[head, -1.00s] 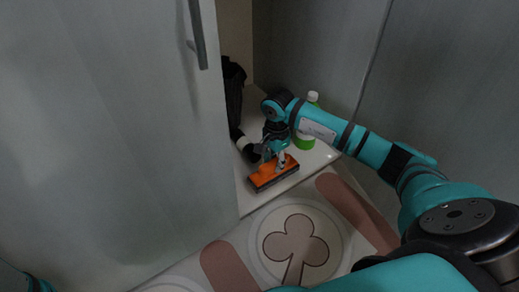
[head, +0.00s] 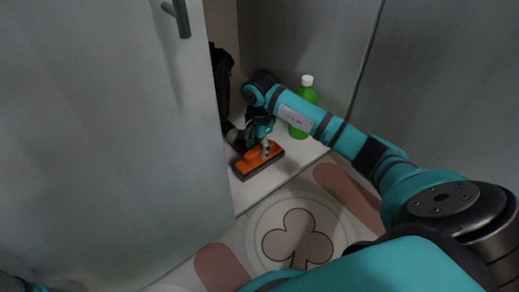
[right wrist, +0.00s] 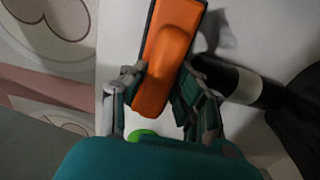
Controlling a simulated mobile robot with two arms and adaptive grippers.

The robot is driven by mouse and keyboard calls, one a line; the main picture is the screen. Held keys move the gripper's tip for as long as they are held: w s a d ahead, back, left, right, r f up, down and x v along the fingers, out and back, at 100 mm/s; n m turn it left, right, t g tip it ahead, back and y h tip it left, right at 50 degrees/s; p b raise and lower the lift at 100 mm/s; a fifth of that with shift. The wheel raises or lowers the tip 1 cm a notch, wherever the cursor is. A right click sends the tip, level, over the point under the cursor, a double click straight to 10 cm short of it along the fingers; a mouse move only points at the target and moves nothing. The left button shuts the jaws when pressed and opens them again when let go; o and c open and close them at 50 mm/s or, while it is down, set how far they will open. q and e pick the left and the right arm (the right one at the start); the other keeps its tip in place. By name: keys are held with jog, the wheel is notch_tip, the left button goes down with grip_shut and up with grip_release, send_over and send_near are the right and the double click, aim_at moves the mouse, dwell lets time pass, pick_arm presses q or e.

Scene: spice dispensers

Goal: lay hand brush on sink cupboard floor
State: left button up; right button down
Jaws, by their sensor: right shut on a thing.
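The hand brush (head: 258,160) has an orange body and a dark lower edge. My right gripper (head: 265,147) is shut on it at the sink cupboard's opening. The brush is over the front part of the pale cupboard floor (head: 306,150), low and close to it; I cannot tell whether it touches. My left gripper does not show.
A green bottle (head: 307,94) with a white cap stands on the cupboard floor behind my right forearm. A dark object (head: 219,75) stands at the left inside, and a dark piece with a white band (right wrist: 247,86) lies close to the brush. The grey door (head: 110,150) is open at left.

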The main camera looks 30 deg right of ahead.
aim_at(259, 148)
jog(key=shift+f, duration=0.1)
jog(key=c, duration=1)
grip_release()
notch_tip(259, 148, up, 12)
jog(key=p, duration=0.9)
